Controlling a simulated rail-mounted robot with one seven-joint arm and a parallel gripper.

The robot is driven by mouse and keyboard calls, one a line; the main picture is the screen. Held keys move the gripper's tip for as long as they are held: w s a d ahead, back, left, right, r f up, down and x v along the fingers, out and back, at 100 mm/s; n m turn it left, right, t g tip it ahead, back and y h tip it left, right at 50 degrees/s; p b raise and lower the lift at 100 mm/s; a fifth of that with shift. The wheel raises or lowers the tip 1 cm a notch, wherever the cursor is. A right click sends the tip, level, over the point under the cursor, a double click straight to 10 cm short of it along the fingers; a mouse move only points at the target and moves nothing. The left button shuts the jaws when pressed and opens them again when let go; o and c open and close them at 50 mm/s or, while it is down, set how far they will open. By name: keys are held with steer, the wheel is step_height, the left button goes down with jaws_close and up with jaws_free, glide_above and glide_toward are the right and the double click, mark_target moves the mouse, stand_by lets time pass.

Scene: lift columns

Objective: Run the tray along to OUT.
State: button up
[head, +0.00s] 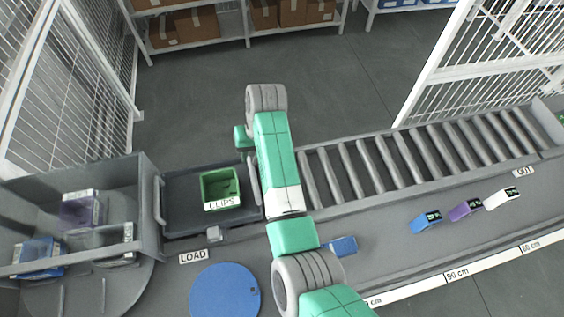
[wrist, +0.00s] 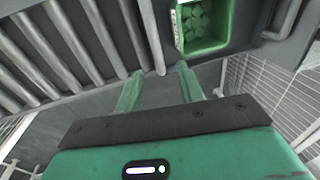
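The dark grey tray (head: 178,222) sits at the LOAD label (head: 194,256), at the left end of the roller track. It carries a green bin marked CLIPS (head: 220,188), with green pieces inside. The tray has a pale bar handle on its left side (head: 159,204) and one on its right side (head: 254,182). In the wrist view my gripper (wrist: 160,70) is open, its two green fingers apart, with the right handle (wrist: 152,35) between or just beyond their tips. Contact cannot be told. In the head view my arm hides the fingers. The OUT label (head: 523,170) is at the far right.
Bare rollers (head: 400,160) run right from the tray to OUT. A grey bay (head: 100,170) at the left holds several bins. Blue, purple and white tags (head: 465,210) and a blue disc (head: 225,291) lie on the front ledge. Mesh fences stand behind.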

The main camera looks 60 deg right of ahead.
mark_target(253, 173)
steer(key=f, duration=0.5)
steer(key=a+f, duration=0.1)
steer(key=f, duration=0.2)
steer(key=shift+w+f, duration=0.2)
jaws_close()
